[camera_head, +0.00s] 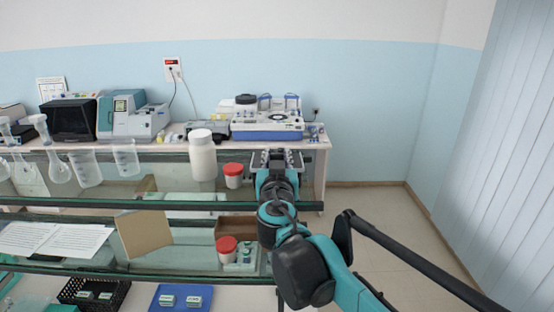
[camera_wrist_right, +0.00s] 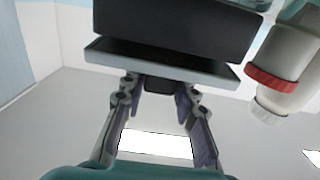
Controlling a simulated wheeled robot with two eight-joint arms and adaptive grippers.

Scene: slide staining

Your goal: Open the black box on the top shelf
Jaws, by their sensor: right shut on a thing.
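The black box (camera_wrist_right: 175,25) fills the top of the right wrist view. A pale grey slab (camera_wrist_right: 215,68) runs along its lower edge, with a gap between them. My right gripper (camera_wrist_right: 157,87) has its two fingertips on either side of a small dark tab under the front of the box, and it is shut on it. In the head view, my right gripper (camera_head: 278,158) is at the right end of the top shelf and hides most of the box. My left gripper is not in view.
A red-lidded jar (camera_head: 233,176) and a tall white bottle (camera_head: 202,158) stand left of my right gripper on the top shelf (camera_head: 120,206). Flasks and beakers are farther left. An open cardboard box (camera_head: 144,233) is on the shelf below. The floor (camera_head: 375,215) at right is clear.

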